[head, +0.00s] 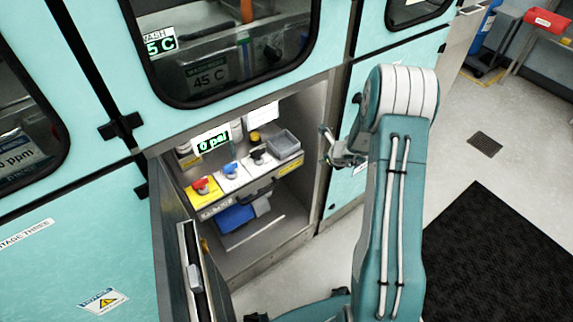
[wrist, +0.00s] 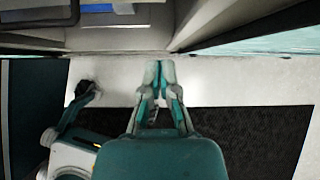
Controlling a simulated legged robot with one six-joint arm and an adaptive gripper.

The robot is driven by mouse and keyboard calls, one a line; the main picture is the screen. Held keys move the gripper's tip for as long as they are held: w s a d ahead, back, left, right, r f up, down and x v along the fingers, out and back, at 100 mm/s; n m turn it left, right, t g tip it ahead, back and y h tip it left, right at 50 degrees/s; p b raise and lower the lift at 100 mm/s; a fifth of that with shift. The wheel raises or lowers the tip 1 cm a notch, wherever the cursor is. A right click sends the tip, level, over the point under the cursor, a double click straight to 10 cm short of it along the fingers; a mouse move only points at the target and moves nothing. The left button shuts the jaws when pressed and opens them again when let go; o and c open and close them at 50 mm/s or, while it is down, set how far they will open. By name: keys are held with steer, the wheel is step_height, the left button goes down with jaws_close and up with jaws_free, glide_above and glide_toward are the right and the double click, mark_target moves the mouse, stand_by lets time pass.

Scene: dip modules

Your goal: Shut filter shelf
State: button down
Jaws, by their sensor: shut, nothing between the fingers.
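The filter shelf (head: 243,190) is in the open cabinet bay in the head view. It carries red, blue and black-handled valves on yellow and white plates, and a grey tray at its right end. How far it is drawn out is hard to tell. My gripper (head: 326,134) is at the right side of the bay opening, to the right of the shelf and apart from it in the picture. In the wrist view my gripper (wrist: 158,66) has its fingertips together, with nothing between them, above the pale floor. My arm hides part of the right cabinet panel.
The bay's door (head: 178,250) stands open at the lower left. A display reading 0 psi (head: 212,141) is behind the valves. A blue object (head: 236,217) lies below the shelf. Pale floor and a black mat (head: 495,255) are at the right.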

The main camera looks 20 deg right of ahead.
steer(key=s+d+f+n+g+h, duration=0.3)
steer(key=s+f+g, duration=0.1)
steer(key=s+f, duration=0.35)
steer(key=n+t+y, duration=0.7)
steer(key=n+t, duration=0.7)
glide_toward(258, 178)
steer(key=x, duration=0.8)
steer(key=shift+f, duration=0.1)
